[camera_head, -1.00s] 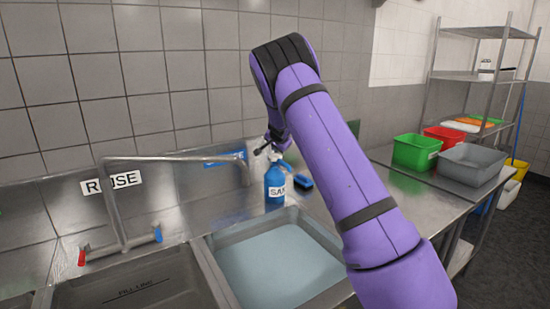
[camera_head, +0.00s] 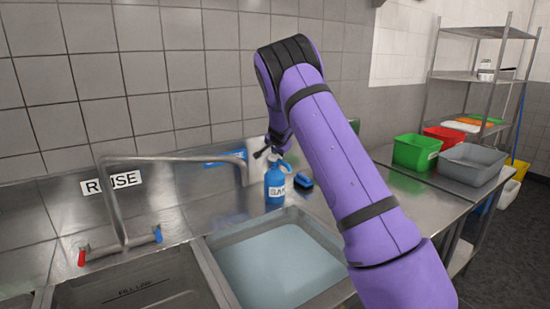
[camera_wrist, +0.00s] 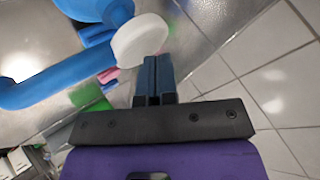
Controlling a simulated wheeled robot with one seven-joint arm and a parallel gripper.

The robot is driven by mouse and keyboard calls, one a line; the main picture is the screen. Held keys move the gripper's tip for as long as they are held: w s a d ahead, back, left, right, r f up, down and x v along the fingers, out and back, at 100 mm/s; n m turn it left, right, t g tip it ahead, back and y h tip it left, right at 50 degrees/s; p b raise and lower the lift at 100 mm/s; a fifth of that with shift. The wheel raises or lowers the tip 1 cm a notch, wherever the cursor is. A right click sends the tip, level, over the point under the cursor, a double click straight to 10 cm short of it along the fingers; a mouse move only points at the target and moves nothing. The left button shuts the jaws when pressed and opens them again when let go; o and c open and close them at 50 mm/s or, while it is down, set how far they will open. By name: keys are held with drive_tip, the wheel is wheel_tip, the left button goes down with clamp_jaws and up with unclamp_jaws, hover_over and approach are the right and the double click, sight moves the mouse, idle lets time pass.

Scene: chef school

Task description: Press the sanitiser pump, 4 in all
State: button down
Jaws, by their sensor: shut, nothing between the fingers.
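The blue sanitiser bottle (camera_head: 274,188) stands upright on the steel counter behind the water-filled basin, its white label partly readable. My gripper (camera_head: 264,153) is just above its pump top, with the tips pointing left in the head view. In the wrist view, a blue spout (camera_wrist: 55,78) reaches to the left and a white disc (camera_wrist: 140,38), seemingly the pump's top, is close up. My shut, empty fingers (camera_wrist: 155,68) end right beside the disc. I cannot tell whether they touch it.
A blue brush-like object (camera_head: 303,181) lies right of the bottle. The water basin (camera_head: 275,268) is in front. Green (camera_head: 415,152) and grey tubs (camera_head: 470,163) stand at right.

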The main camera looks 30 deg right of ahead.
drive_tip(key=shift+f, duration=0.9)
idle(0.8)
drive_tip(key=shift+r, duration=1.45)
drive_tip(key=shift+r, duration=2.5)
drive_tip(key=shift+r, duration=0.15)
wheel_tip(320, 180, up, 4)
drive_tip(key=shift+f, duration=0.25)
idle(0.4)
drive_tip(key=shift+f, duration=0.15)
